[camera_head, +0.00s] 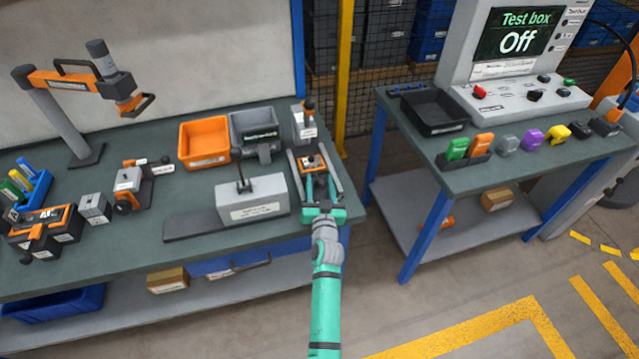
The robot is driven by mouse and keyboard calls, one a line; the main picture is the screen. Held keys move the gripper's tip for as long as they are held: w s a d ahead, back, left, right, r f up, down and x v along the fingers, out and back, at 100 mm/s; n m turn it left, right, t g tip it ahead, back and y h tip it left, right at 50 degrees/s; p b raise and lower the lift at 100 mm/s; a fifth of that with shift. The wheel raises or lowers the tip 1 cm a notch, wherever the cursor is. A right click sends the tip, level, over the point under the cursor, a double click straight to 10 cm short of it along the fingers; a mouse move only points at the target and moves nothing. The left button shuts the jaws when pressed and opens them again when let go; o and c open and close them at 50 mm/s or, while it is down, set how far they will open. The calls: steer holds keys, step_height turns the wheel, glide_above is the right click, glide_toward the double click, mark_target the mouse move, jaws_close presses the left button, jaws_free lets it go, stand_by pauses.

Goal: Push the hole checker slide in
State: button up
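The hole checker appears to be the unit at the right end of the left bench, with a grey upright block (305,124) with a black-knobbed lever at the back and two long grey rails (337,172) running toward me. An orange and dark slide (312,162) sits between the rails, in front of the block. My gripper (320,180) is over the front part of the rails, its teal fingers apart and pointing at the slide. I see nothing held between them. Whether the fingertips touch the slide is too small to tell.
A grey block fixture (253,199) with a lever stands close left of my gripper. Behind it are an orange bin (204,141) and a grey bin (254,127). A second bench with a test box (515,60) stands right, across a floor gap.

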steer(key=shift+s+a, duration=0.1)
steer(key=shift+a, duration=0.05)
steer(key=s, duration=0.3)
steer(key=s+d, duration=0.1)
steer(key=s, duration=0.6)
steer(key=shift+s+d, duration=0.25)
steer(key=shift+w, duration=0.1)
steer(key=shift+c, duration=0.2)
